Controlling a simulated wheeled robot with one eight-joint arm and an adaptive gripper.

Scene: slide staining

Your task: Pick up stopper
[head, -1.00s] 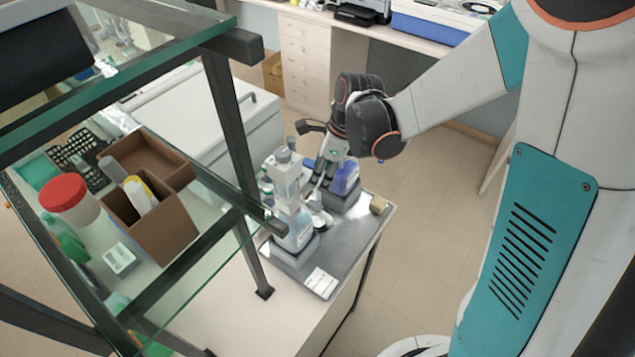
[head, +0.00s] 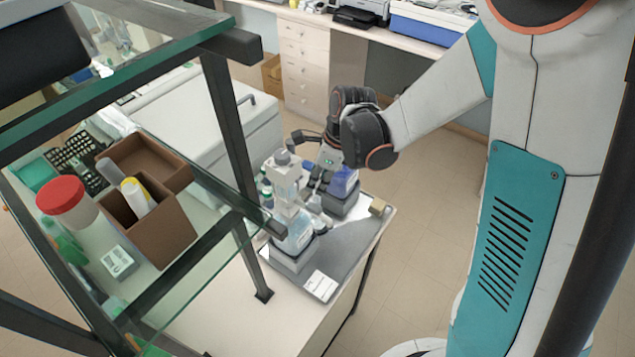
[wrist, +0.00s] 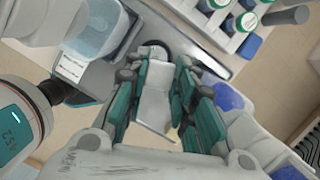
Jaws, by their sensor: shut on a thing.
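My gripper (head: 319,186) is over the grey-topped stand, between a clear bottle and a blue item. In the wrist view my gripper (wrist: 163,75) has its teal-padded fingers shut on a pale, whitish block-like piece (wrist: 155,98), which I take to be the stopper. Its lower end is partly covered by the fingers. In the head view the held piece is too small and blocked to make out clearly. The clear bottle (head: 298,236) with pale blue liquid stands upright on a grey base at left; it also shows in the wrist view (wrist: 95,35).
A white card (head: 320,285) lies in front. Small capped bottles (wrist: 246,21) stand nearby. A glass shelf (head: 165,292) borders the left.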

